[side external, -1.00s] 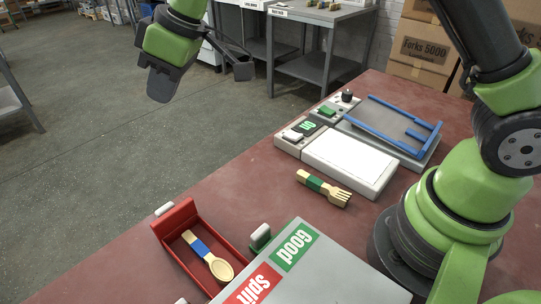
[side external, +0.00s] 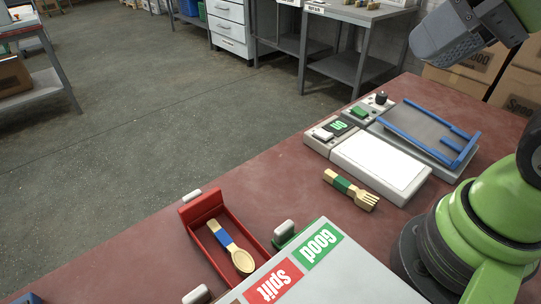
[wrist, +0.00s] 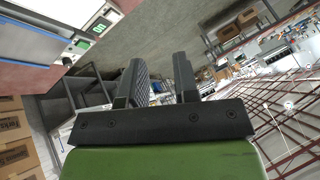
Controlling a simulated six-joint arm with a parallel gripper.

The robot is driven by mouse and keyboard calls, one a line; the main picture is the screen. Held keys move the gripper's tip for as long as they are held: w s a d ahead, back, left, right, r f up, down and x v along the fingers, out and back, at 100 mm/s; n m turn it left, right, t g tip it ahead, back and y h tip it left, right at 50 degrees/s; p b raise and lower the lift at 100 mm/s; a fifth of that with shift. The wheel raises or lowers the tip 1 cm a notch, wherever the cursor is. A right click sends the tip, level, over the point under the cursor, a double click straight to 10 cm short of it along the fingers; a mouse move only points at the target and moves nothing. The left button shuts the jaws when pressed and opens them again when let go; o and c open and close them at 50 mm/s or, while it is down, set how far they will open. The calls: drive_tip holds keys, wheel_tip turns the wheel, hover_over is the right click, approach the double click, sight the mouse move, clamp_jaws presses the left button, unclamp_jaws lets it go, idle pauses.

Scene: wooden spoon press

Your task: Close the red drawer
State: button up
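The red drawer (side external: 206,212) is pulled out from the grey cabinet (side external: 335,272) at the lower middle of the side view. A wooden spoon with a blue band (side external: 230,245) lies in it. A white handle (side external: 192,196) is on the drawer's outer end. The cabinet top has a red "Split" label (side external: 273,284) and a green "Good" label (side external: 315,246). My gripper is at the upper right of the side view, high above the table and far from the drawer. In the wrist view my gripper (wrist: 160,75) has its two fingers apart with nothing between them.
A wooden fork with a green band (side external: 350,189) lies on the red table (side external: 130,245). Behind it are a white-topped device (side external: 382,167) and a blue-framed plate (side external: 425,130). A green drawer front with a white handle (side external: 284,229) sits beside the red drawer. The table left of the drawer is clear.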

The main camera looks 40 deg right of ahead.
drive_tip(key=w+a+r+m+g+y, duration=0.1)
drive_tip(key=w+a+m+g, duration=0.2)
drive_tip(key=w, duration=0.6)
drive_tip(key=m+g+y, duration=0.1)
drive_tip(key=m+g, duration=0.3)
drive_tip(key=m, duration=0.7)
hover_over(192, 194)
drive_tip(key=d, duration=0.4)
wheel_tip(192, 194, down, 20)
drive_tip(key=x, duration=1)
drive_tip(key=shift+s+a+f, duration=0.15)
drive_tip(key=shift+a, duration=0.05)
clamp_jaws()
